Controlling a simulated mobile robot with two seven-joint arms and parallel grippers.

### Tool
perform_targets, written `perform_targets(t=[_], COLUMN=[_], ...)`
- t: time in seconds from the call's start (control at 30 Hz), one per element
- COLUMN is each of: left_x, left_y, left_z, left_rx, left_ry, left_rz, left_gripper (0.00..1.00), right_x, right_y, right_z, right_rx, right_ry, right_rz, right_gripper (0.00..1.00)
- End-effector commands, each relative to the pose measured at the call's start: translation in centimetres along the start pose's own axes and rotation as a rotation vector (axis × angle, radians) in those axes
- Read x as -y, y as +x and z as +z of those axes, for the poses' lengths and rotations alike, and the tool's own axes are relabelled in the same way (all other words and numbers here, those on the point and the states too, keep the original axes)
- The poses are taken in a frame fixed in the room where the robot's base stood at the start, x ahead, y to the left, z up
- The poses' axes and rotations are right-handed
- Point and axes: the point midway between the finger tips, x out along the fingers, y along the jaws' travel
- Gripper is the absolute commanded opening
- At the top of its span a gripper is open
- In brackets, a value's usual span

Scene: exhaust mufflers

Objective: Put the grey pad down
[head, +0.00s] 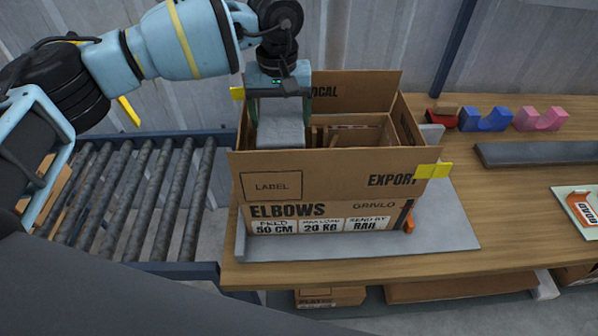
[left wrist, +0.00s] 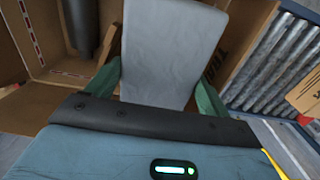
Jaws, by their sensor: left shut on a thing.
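The grey pad (head: 281,126) is held between the green fingers of my left gripper (head: 280,108), over the left part of the open cardboard box (head: 330,186). In the left wrist view the pad (left wrist: 172,50) fills the space between the two fingers of the left gripper (left wrist: 160,88). The pad's lower part is hidden behind the box's front flap in the head view. Inside the box, the left wrist view shows a dark grey cylinder (left wrist: 84,20) beside cardboard dividers. My right gripper is not in view.
The box stands on a grey mat (head: 455,228) on the wooden table (head: 490,185). A roller conveyor (head: 150,195) lies to the left. Red, blue and pink saddle-shaped blocks (head: 485,119) and a dark grey slab (head: 535,153) lie to the right.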

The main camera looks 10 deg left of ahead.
Motion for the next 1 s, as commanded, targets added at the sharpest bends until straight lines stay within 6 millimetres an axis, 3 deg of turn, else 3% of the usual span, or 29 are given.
perform_targets(t=[0.1, 0.4, 0.57, 0.87, 1.0], left_x=[0.1, 0.1, 0.0, 0.0, 0.1], left_y=[2.7, 9.2, 11.0, 11.8, 13.5], left_z=[0.1, 0.0, 0.0, 0.0, 0.0], left_rx=[0.000, 0.000, -0.001, 0.000, 0.001], left_ry=[0.000, -0.001, 0.000, 0.000, -0.002], left_rz=[-0.002, -0.002, 0.000, -0.001, -0.002], left_gripper=[0.59, 0.59, 0.59, 0.59, 0.59], right_x=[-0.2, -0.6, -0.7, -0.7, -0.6], right_y=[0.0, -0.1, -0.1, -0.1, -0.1], right_z=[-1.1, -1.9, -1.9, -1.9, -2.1], right_rx=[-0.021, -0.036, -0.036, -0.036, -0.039], right_ry=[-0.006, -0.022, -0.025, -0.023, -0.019], right_rz=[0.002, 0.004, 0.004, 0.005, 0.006], right_gripper=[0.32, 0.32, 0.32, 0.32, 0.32])
